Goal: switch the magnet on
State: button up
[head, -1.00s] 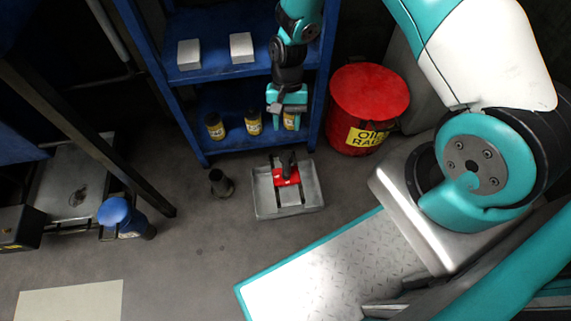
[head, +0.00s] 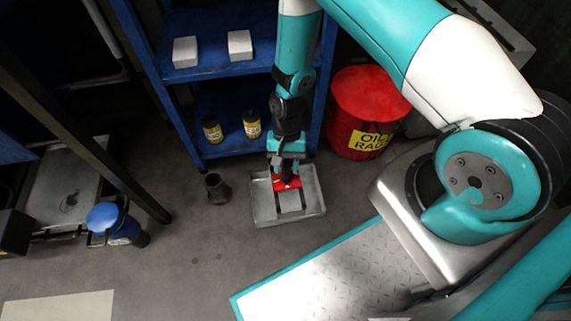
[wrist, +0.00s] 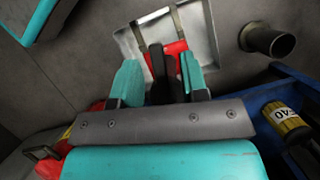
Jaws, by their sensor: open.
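The red magnet (head: 286,184) with a black handle sits in a grey metal tray (head: 309,203) on the floor. In the wrist view its red body (wrist: 177,48) shows just beyond my fingers, and its black upright handle (wrist: 157,66) stands between them. My gripper (head: 287,162) is over the magnet, pointing down. In the wrist view my gripper (wrist: 160,78) is open, one teal finger on each side of the handle. I cannot tell whether either finger touches it. My gripper hides much of the magnet's top in the head view.
A dark hollow cylinder (head: 217,188) stands left of the tray. Behind is a blue shelf (head: 200,73) with two pale blocks and yellow-labelled bottles (head: 252,124). A red oily-rags bin (head: 362,112) stands at right. Floor in front of the tray is clear.

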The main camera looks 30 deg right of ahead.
grip_shut()
jog(key=shift+s+d+r+n+p, duration=0.1)
jog(key=shift+d+r+n+p, duration=0.15)
jog(key=shift+n+p, duration=0.55)
jog(key=shift+d+f+n+h, duration=0.15)
jog(key=shift+f+n+h, duration=0.05)
jog(key=shift+n+h, duration=0.25)
grip_release()
jog(key=p+v, duration=0.5)
jog(key=v, duration=1.2)
jog(key=shift+w+p, duration=0.25)
jog(key=shift+p, duration=0.15)
jog(key=shift+r, duration=0.1)
